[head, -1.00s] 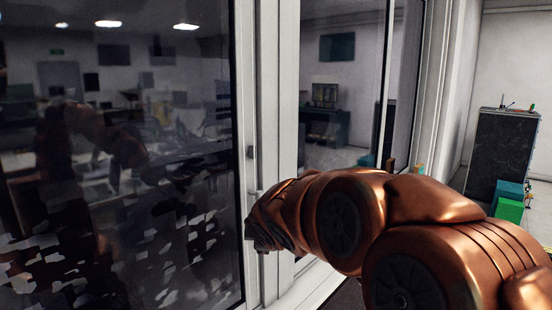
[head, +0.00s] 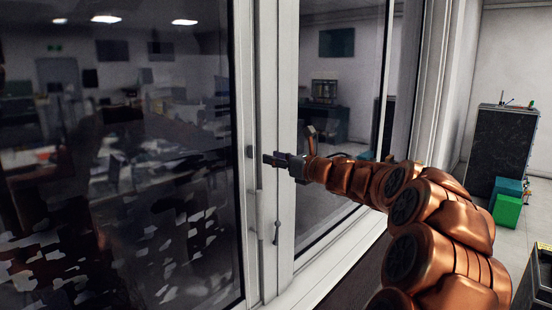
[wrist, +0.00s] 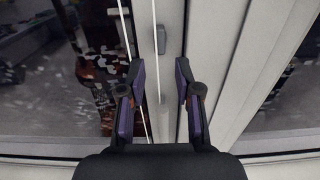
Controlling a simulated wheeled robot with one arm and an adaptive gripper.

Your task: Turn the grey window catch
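A small grey catch (wrist: 161,38) sits on the white window frame in the wrist view, ahead of and between my fingertips. My gripper (wrist: 160,65) is open, with its two dark fingers apart and nothing between them. In the head view my gripper (head: 268,160) is in front of the white upright, pointing left. A small grey fitting (head: 250,152) shows on the upright just left of the fingertips, apparently the same catch. A slim grey handle (head: 277,232) is lower on the frame. Whether the fingers touch anything cannot be told.
Dark glass panes (head: 120,200) flank the white frame (head: 283,100), with reflections in the left one. The sill (head: 310,285) runs below. A dark cabinet (head: 502,150) and a green box (head: 507,211) stand at the right.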

